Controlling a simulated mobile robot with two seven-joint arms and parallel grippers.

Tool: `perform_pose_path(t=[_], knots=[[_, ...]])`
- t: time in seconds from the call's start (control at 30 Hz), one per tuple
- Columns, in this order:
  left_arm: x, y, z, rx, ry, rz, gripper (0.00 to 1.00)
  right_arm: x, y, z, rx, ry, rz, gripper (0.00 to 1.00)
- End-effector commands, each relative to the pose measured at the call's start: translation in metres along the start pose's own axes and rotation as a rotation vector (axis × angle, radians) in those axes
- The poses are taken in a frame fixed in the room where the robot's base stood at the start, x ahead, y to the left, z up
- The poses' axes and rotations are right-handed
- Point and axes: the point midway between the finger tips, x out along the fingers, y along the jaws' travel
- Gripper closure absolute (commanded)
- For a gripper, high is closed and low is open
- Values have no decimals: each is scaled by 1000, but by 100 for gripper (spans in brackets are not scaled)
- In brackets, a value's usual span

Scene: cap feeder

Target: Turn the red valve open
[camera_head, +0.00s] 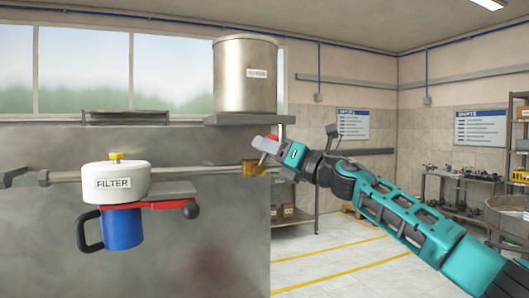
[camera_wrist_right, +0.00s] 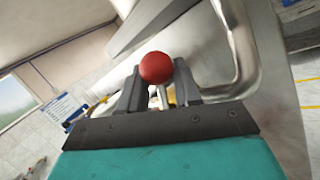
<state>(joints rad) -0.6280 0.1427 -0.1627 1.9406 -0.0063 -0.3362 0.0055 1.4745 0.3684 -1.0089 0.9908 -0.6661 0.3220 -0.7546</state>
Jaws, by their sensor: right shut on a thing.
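The valve has a brass body (camera_head: 255,167) at the right end of the horizontal pipe, below the steel tank. A red ball knob (camera_wrist_right: 157,67) shows in the wrist view between the two fingers of my right gripper (camera_wrist_right: 158,82). A thin light stem runs down from the knob between the fingers. In the head view my right gripper (camera_head: 268,146) reaches in from the right, just above the brass body, and covers most of the red knob. The right gripper is shut on the knob. My left gripper is not in view.
The steel tank (camera_head: 245,75) stands on a shelf above. Open floor lies at right.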

Motion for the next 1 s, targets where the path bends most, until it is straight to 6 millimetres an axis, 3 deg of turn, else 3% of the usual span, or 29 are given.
perform_pose_path(t=[0.77, 0.8, 1.0], knots=[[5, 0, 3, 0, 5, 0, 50, -4, -5, 0, 95, -64, -1, 100], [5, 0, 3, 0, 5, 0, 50, -3, -5, 0, 95, -64, -1, 63], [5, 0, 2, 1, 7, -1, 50, -3, -5, 0, 95, -64, -1, 47]])
